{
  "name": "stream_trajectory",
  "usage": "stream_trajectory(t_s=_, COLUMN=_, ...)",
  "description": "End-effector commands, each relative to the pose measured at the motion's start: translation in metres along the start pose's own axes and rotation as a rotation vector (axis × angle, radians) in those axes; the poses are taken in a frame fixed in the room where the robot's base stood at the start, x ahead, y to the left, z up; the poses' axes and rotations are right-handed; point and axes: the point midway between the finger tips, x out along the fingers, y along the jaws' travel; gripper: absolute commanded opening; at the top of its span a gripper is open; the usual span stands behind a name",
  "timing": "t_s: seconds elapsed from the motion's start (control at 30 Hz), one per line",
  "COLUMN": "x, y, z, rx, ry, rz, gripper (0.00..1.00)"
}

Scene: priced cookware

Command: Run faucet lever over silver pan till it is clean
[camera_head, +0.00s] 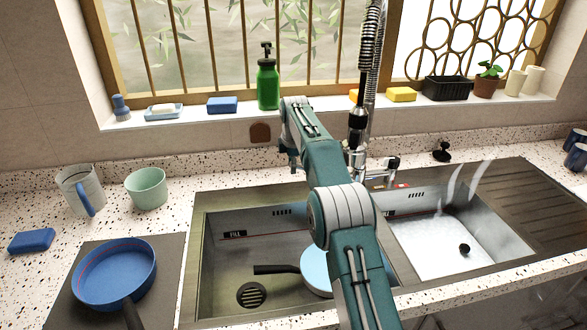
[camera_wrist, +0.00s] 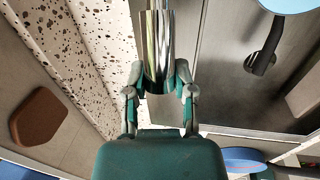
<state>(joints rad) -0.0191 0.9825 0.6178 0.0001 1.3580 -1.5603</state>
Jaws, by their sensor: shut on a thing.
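A pan with a pale blue inside (camera_head: 315,268) and a black handle (camera_head: 275,269) lies in the left sink basin, partly hidden by my arm; no silver pan is clearly visible. Its pale blue edge (camera_wrist: 287,4) and dark handle (camera_wrist: 262,55) show in the wrist view. The faucet (camera_head: 357,130) stands behind the sink with a coiled hose and dark spray head. My gripper (camera_wrist: 158,92) is shut on a shiny metal faucet part (camera_wrist: 157,45); whether this is the lever, I cannot tell. I see no water falling on the pan.
The right basin (camera_head: 440,245) holds white foam, with steam above. A blue pan (camera_head: 115,272) sits on a dark mat at left, near a mug (camera_head: 80,190) and green cup (camera_head: 147,188). A green soap bottle (camera_head: 268,80) and sponges line the sill.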

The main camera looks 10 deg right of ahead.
Motion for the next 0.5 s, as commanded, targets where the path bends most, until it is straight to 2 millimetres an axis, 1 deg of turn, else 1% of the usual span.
stream_trajectory(t_s=0.07, x=0.0036, y=0.0038, z=0.0028, rx=0.034, ry=-0.010, rz=-0.002, gripper=0.00)
stream_trajectory(t_s=0.23, x=0.0039, y=0.0080, z=0.0033, rx=0.084, ry=-0.019, rz=-0.003, gripper=0.00)
stream_trajectory(t_s=0.5, x=0.0046, y=0.0096, z=0.0038, rx=0.101, ry=-0.023, rz=-0.001, gripper=0.00)
